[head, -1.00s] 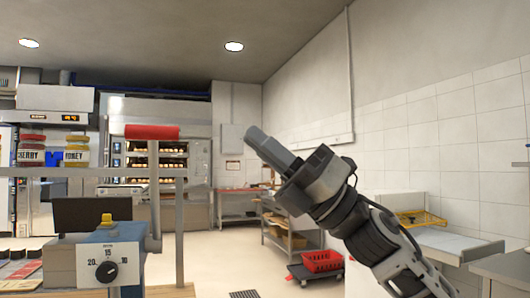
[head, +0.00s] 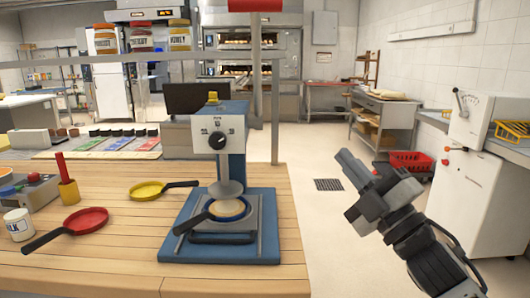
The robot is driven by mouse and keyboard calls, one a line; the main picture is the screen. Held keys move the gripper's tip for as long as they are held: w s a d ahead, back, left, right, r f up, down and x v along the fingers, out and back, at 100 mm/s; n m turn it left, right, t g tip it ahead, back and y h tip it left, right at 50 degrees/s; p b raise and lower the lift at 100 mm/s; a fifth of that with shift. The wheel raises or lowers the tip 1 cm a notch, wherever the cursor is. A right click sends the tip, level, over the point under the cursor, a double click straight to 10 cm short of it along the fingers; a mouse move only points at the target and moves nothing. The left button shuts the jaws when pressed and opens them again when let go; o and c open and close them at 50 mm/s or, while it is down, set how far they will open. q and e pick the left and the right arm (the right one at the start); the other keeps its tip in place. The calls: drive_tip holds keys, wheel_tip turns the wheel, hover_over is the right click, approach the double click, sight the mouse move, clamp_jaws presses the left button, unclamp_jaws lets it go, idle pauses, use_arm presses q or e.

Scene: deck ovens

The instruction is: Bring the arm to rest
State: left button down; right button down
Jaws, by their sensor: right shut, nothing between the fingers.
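My right gripper (head: 350,165) is at the right of the head view, at the end of my dark grey arm, which comes in from the lower right. Its fingers are together with nothing between them, and they point up and to the left. It is raised over the open floor, to the right of the wooden counter (head: 130,178), and appears apart from everything around it. My left gripper is out of view.
A blue press (head: 232,150) with a pan under it stands on the counter. A red pan (head: 84,220) and a yellow pan (head: 147,191) lie left of it. A white machine (head: 470,185) stands at the right. Pale floor (head: 310,225) lies clear between.

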drive_tip(key=s+f+m+g+h, duration=0.1)
drive_tip(key=s+f+m+h, duration=0.2)
drive_tip(key=f, duration=0.6)
drive_tip(key=s+f+m+g+h, duration=0.1)
drive_tip(key=s+f+m+h, duration=0.15)
drive_tip(key=f+m, duration=0.5)
drive_tip(key=s+f+m+g+h, duration=0.2)
drive_tip(key=f+m+h, duration=0.1)
drive_tip(key=f, duration=0.7)
drive_tip(key=s+f+m+g+h, duration=0.2)
drive_tip(key=s+f+m+g, duration=0.3)
drive_tip(key=s+f, duration=0.9)
drive_tip(key=shift+s+a+f+m, duration=0.2)
drive_tip(key=shift+s+f+m, duration=0.25)
drive_tip(key=shift+m, duration=0.1)
